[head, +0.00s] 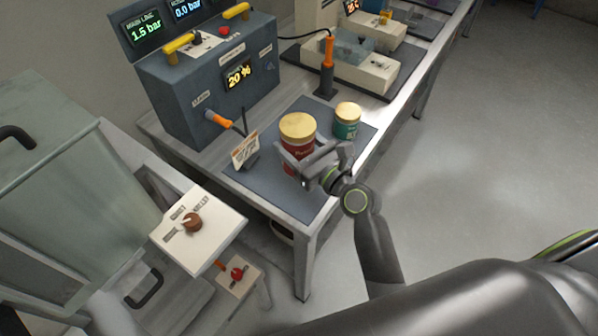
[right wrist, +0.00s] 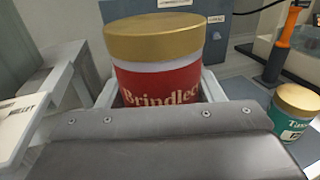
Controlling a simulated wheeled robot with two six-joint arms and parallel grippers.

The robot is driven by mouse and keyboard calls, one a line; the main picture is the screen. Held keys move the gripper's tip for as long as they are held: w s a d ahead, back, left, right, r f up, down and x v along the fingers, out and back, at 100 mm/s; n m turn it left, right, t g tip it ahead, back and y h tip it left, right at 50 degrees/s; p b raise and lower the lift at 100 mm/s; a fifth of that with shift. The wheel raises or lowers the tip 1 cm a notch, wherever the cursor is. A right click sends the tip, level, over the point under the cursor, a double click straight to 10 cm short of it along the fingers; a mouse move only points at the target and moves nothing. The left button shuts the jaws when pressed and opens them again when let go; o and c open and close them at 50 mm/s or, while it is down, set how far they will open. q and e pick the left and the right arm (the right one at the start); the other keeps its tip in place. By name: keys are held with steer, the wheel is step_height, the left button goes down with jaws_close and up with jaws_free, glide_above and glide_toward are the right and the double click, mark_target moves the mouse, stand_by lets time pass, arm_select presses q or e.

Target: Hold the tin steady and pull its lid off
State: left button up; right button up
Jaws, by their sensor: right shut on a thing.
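A red tin (head: 296,160) with a gold lid (head: 298,127) stands upright on a dark mat on the bench. The lid sits on top of the tin. My right gripper (head: 296,165) is shut on the tin's body, below the lid. In the right wrist view the tin (right wrist: 158,85) sits between the two fingers, its label reading "Brindle" and its gold lid (right wrist: 154,37) clear above them. A smaller green tin (head: 346,124) with a gold lid stands to the right; it also shows in the right wrist view (right wrist: 290,115). My left gripper is not in view.
A small sign (head: 245,150) stands left of the red tin. A grey control box (head: 215,85) with an orange-handled lever (head: 218,119) is behind. A glass hopper (head: 60,190) and white selector panel (head: 198,228) are at left. The floor at right is clear.

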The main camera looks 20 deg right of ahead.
mark_target(300, 158)
steer(key=shift+w+d+h, duration=0.15)
steer(key=shift+d+h, duration=0.1)
steer(key=shift+h, duration=0.05)
step_height(300, 158, down, 6)
steer(key=b, duration=0.3)
steer(key=shift+r, duration=0.25)
step_height(300, 158, down, 4)
steer(key=shift+f+b, duration=0.1)
steer(key=shift+b, duration=1)
steer(key=o, duration=0.9)
steer(key=shift+f, duration=0.1)
